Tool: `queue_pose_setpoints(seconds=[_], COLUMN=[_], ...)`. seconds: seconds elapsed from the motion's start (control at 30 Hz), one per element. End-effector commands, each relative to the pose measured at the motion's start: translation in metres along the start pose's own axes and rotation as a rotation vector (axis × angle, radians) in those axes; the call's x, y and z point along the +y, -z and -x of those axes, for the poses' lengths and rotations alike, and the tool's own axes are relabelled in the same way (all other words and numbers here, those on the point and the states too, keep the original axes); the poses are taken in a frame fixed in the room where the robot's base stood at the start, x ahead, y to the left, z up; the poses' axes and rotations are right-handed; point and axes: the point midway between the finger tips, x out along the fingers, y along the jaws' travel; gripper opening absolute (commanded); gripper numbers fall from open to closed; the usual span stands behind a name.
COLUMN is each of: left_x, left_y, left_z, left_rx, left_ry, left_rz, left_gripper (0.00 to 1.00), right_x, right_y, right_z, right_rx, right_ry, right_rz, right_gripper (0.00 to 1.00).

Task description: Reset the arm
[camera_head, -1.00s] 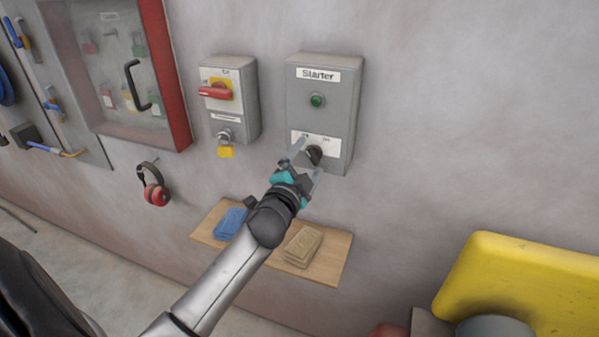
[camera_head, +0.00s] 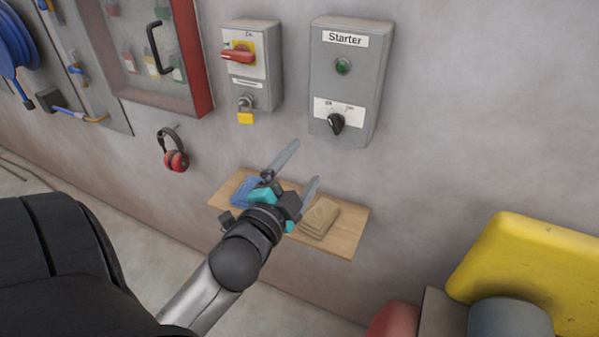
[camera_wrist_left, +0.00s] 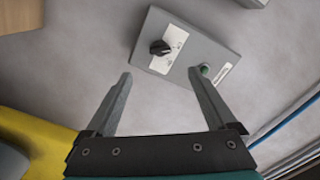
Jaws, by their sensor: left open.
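My left gripper (camera_head: 299,168) is open and empty in the head view, in front of the wall and over the wooden shelf, below the Starter box. Its two fingers (camera_wrist_left: 163,88) also show apart in the left wrist view. The grey Starter box (camera_head: 364,85) is on the wall with a green button (camera_head: 343,66) and a black rotary knob (camera_head: 336,123). The knob (camera_wrist_left: 160,48) and the box (camera_wrist_left: 189,57) show beyond the fingers in the left wrist view. The fingers are clear of the knob. My right gripper is not in view.
A grey box with a red switch (camera_head: 238,54) and a yellow-tagged lock (camera_head: 245,117) is left of the Starter box. The wooden shelf (camera_head: 345,243) holds blue and tan stacks. Red earmuffs (camera_head: 176,160) hang left. A yellow object (camera_head: 530,270) stands at lower right.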

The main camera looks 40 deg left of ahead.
Motion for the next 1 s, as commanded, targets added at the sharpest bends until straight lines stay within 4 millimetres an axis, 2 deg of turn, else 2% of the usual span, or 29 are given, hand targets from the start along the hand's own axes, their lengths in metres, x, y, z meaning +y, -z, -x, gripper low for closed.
queue_pose_setpoints(seconds=[0.2,0.77,0.87,0.97,1.0], left_x=[-0.001,0.004,0.03,0.081,0.107], left_y=[0.0,-0.003,-0.017,-0.045,-0.058], left_z=[0.008,0.007,0.004,0.001,0.001], left_rx=[0.0,-0.004,-0.028,-0.077,-0.102], left_ry=[0.001,-0.007,-0.049,-0.132,-0.173], left_rz=[0.0,0.004,0.027,0.071,0.094], left_gripper=[0.9,0.9,0.9,0.9,0.9], right_x=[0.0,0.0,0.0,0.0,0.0], right_y=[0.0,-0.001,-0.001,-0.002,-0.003], right_z=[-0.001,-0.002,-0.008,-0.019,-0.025], right_rx=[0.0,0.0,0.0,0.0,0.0], right_ry=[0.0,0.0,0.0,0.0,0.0], right_rz=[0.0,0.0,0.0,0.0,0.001], right_gripper=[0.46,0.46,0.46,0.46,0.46])
